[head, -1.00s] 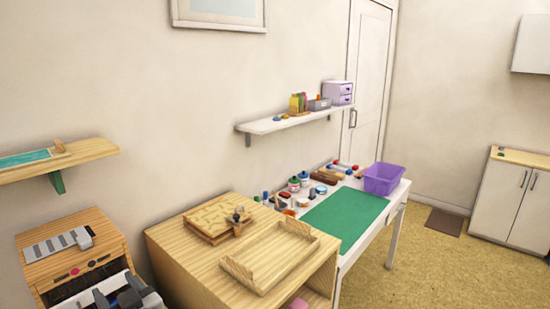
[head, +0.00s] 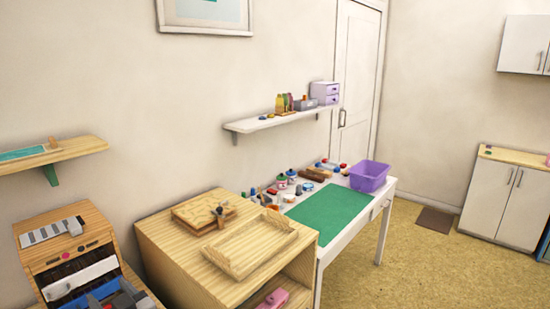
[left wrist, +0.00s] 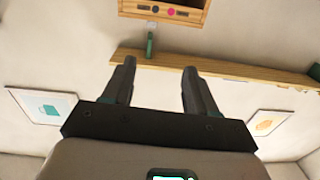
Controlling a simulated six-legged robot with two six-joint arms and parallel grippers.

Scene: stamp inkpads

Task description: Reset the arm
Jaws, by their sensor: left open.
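My left gripper (head: 110,294) is at the bottom left of the head view, in front of the small wooden cabinet. In the left wrist view (left wrist: 160,66) its two fingers stand wide apart with nothing between them. Beyond them are a wooden wall shelf (left wrist: 220,68) and part of a wooden cabinet front (left wrist: 165,10). My right gripper is in neither view. A white table (head: 385,198) with a green mat (head: 330,214) carries several small stamps and pads along its back.
A wooden shelf unit (head: 165,262) with a shallow tray (head: 235,268) stands left of the table. A small cabinet (head: 85,222) is at the left. A purple bin (head: 370,178) is at the table's far end. The floor (head: 415,265) at right is open.

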